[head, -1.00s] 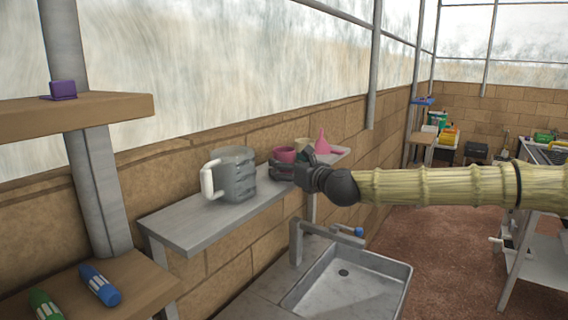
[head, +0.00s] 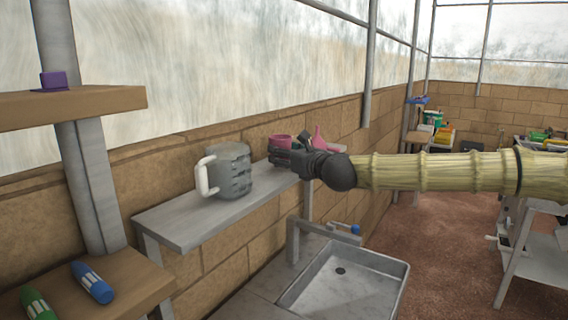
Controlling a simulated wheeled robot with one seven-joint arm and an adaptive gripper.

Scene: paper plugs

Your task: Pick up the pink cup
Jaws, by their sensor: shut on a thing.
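The pink cup (head: 281,141) is above the far part of the narrow grey shelf (head: 187,226), behind my gripper; only its upper part shows clearly. My gripper (head: 282,155) reaches in from the right and its dark fingers are shut on the pink cup. The fingers hide the cup's lower part, so I cannot tell whether it is clear of the shelf.
A large grey mug (head: 232,173) with a white handle stands on the shelf, left of my gripper. A pink funnel-like thing (head: 318,138) is just behind the gripper. Below are a sink (head: 345,285) and a tap (head: 322,232). A wall runs behind the shelf.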

